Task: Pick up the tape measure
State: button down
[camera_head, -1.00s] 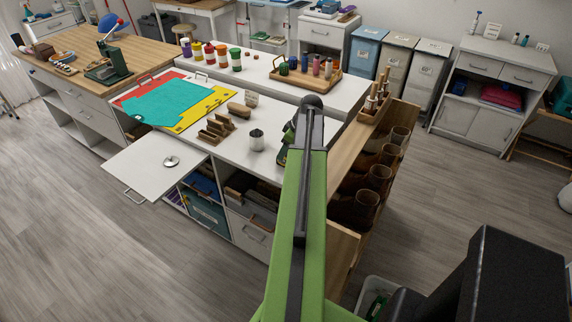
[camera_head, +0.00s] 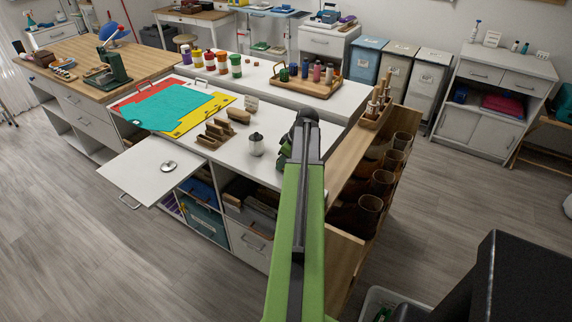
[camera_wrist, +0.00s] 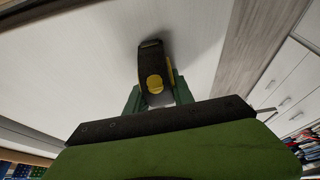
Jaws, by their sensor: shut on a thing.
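The tape measure (camera_wrist: 151,60) shows in the wrist view as a rounded black body with a yellow face. It sits between the two green fingers of my gripper (camera_wrist: 157,92), which is shut on it. A pale, flat surface lies behind it; I cannot tell whether the tape measure touches that surface. In the head view, my arm hides most of my gripper (camera_head: 286,153) over the right part of the white worktop (camera_head: 215,165). The tape measure cannot be made out there.
A small canister (camera_head: 257,146) and a wooden sorter (camera_head: 215,134) stand left of my gripper. A wooden rack with dark cups (camera_head: 370,203) borders the worktop on the right. A pull-out board (camera_head: 145,172) holds a silver disc (camera_head: 168,166).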

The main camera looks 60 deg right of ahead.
dwell(0.4)
jog(key=shift+r+p, duration=0.6)
notch_tip(320, 180, up, 4)
jog(key=p, duration=0.4)
jog(key=shift+s, duration=0.1)
jog(key=s+r+p, duration=0.5)
jog(key=s, duration=0.6)
jog(key=shift+s+r+p, duration=0.3)
jog(key=shift+r+p, duration=0.1)
